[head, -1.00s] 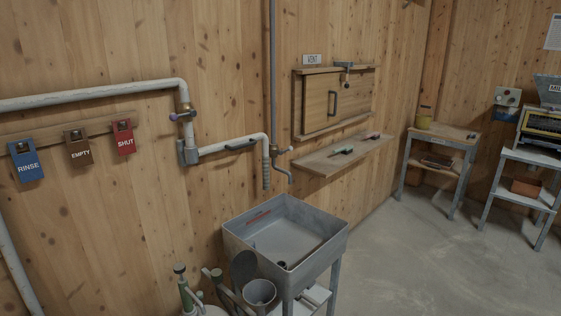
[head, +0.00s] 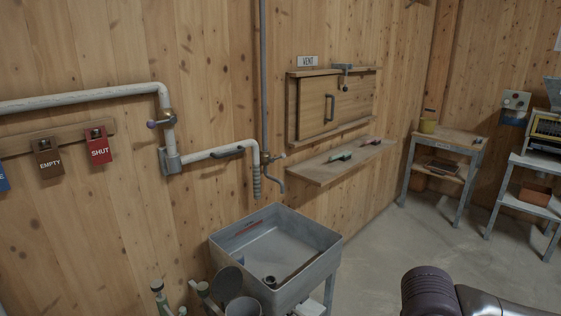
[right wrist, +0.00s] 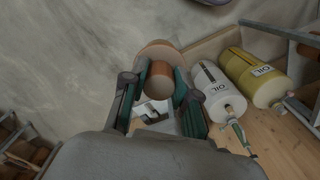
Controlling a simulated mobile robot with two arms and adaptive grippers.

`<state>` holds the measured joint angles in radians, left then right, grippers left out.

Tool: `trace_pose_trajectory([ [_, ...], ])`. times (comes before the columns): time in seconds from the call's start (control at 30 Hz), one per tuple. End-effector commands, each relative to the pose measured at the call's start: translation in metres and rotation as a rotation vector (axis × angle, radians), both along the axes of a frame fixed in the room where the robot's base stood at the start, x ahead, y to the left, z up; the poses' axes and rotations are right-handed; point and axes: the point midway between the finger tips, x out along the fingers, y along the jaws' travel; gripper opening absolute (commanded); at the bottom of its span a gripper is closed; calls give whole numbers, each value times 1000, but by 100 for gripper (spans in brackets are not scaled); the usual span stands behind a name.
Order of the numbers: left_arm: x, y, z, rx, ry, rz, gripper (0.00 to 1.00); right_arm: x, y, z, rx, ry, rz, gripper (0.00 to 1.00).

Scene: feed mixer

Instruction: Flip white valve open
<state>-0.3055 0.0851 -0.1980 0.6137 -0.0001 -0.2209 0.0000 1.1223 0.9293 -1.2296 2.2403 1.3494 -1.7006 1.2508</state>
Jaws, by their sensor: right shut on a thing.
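In the right wrist view, a white cylinder marked OIL (right wrist: 209,88) lies at the right, with a small tap fitting (right wrist: 229,108) at its lower end. A green-grey handle-like part (right wrist: 240,135) shows just below that fitting. I cannot tell its exact position. My right gripper (right wrist: 158,88) is shut on a brown round-ended object (right wrist: 160,77) with a wider tan disc behind it. It is to the left of the white cylinder, apart from it in the picture. My left gripper is not in view.
A yellow OIL cylinder (right wrist: 254,76) lies beside the white one, near a grey metal frame (right wrist: 280,33). In the head view, a grey sink (head: 225,262) stands below a white wall pipe (head: 80,99) with a valve (head: 160,122). Grey floor (head: 375,240) is clear right of the sink.

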Motion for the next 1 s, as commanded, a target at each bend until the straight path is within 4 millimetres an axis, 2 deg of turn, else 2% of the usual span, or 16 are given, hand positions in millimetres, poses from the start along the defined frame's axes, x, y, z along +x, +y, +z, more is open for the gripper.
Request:
trace_pose_trajectory([
  [0.03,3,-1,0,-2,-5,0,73,-2,1,-9,3,8,0,0],
  [0.17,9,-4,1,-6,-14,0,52,-8,3,-48,10,14,-1,0],
  [0.3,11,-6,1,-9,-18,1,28,-21,3,-97,12,13,-2,0],
  [0.47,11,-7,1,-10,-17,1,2,-36,1,-135,5,9,-1,0],
  [0.6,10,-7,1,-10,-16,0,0,-41,0,-146,0,2,0,0],
  [1.0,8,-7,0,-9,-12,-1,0,-40,0,-146,-1,1,0,0],
])
